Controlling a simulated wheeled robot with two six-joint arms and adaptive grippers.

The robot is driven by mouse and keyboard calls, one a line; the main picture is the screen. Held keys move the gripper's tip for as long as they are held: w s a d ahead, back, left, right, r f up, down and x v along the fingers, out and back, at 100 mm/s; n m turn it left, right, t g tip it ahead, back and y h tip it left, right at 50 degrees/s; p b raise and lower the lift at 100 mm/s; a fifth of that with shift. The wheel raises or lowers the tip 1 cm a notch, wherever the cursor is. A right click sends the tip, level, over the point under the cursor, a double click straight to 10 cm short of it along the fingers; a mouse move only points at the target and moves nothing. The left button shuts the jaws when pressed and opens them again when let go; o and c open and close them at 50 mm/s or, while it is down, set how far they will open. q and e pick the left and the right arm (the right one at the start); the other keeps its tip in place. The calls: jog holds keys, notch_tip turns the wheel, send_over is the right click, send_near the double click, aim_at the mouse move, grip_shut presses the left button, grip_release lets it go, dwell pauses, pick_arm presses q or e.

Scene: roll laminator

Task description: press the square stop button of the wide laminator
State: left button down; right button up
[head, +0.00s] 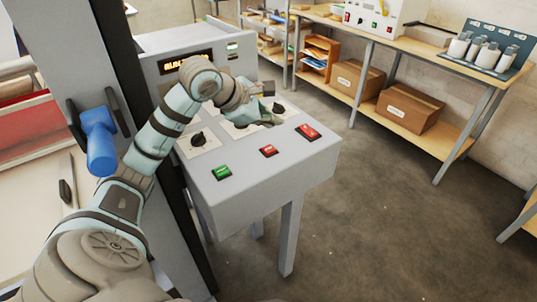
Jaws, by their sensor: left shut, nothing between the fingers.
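The laminator's grey control console (285,175) stands in the middle, with its top panel facing up. Along its front edge are a green button (222,172), a smaller red button (268,151) and a larger red button (308,132) at the right; their labels are too small to read. My left gripper (270,117) is over the back right part of the panel, behind the red buttons and apart from them. It is shut and empty, and the arm hides part of the panel. My right gripper is out of view.
Black knobs on white plates (198,139) sit behind the buttons. A lit display (187,61) stands at the back. A blue handle (98,140) is at the left by a dark upright. A shelf bench with cardboard boxes (409,107) is at the back right; the floor between is clear.

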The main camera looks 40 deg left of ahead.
aim_at(270, 150)
pick_arm(q)
notch_tip(270, 150, down, 6)
jog(key=b, duration=0.4)
jog(key=shift+r, duration=0.2)
jog(key=shift+r, duration=0.1)
dwell(0.8)
jog(key=shift+f, duration=0.45)
jog(key=shift+f+b, duration=0.45)
jog(key=shift+b, duration=0.2)
jog(key=shift+r, duration=0.15)
dwell(0.5)
jog(key=shift+r+p, duration=0.75)
jog(key=shift+p, duration=0.05)
jog(key=shift+r, duration=0.1)
